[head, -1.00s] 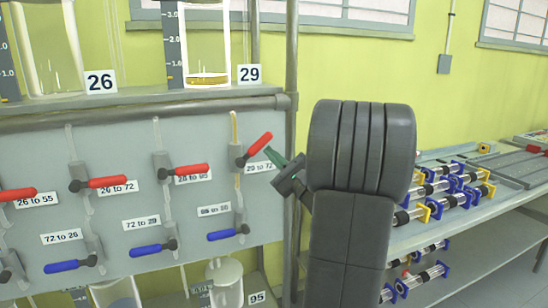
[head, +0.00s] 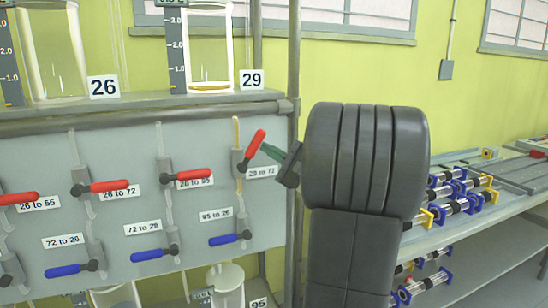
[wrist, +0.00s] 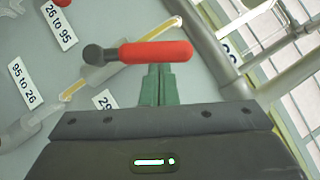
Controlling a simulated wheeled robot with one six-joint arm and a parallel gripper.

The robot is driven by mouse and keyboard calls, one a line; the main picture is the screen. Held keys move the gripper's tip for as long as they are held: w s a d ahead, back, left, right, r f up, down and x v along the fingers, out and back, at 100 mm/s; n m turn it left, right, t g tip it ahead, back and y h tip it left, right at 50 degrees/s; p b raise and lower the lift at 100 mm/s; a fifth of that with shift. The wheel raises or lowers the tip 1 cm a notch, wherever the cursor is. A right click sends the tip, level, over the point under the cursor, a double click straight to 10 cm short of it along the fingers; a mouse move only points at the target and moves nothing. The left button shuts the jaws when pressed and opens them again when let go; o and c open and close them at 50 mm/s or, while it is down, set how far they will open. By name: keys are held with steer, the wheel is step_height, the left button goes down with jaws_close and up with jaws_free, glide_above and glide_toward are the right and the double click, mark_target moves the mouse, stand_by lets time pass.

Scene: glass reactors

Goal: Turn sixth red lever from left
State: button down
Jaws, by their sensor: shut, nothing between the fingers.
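The rightmost visible red lever (head: 256,145) is tilted steeply up to the right on its valve, beside a label reading about "29 to 72". In the wrist view the same red lever (wrist: 157,54) lies across the picture, just beyond my fingertips. My gripper (head: 268,150) has its green fingers closed together and empty, at the lever's right side. In the wrist view the closed fingertips (wrist: 157,72) seem to touch or nearly touch the lever's underside. Other red levers (head: 108,187) and (head: 193,174) sit nearly level to the left.
Blue levers (head: 230,239) form a row below on the grey panel (head: 120,215). Glass vessel 29 (head: 208,60) stands on the shelf above, with a little yellow liquid. A metal post (head: 292,70) rises at the panel's right edge. A bench with cylinders (head: 450,215) is at right.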

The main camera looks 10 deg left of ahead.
mark_target(255, 140)
steer(key=r+n, duration=0.1)
steer(key=s+a+r+n+g+h, duration=0.1)
steer(key=n, duration=0.1)
steer(key=shift+a+n+g+h, duration=0.3)
steer(key=shift+s+a+r, duration=0.2)
steer(key=shift+a, duration=0.05)
steer(key=shift+a+r, duration=0.1)
stand_by(0.5)
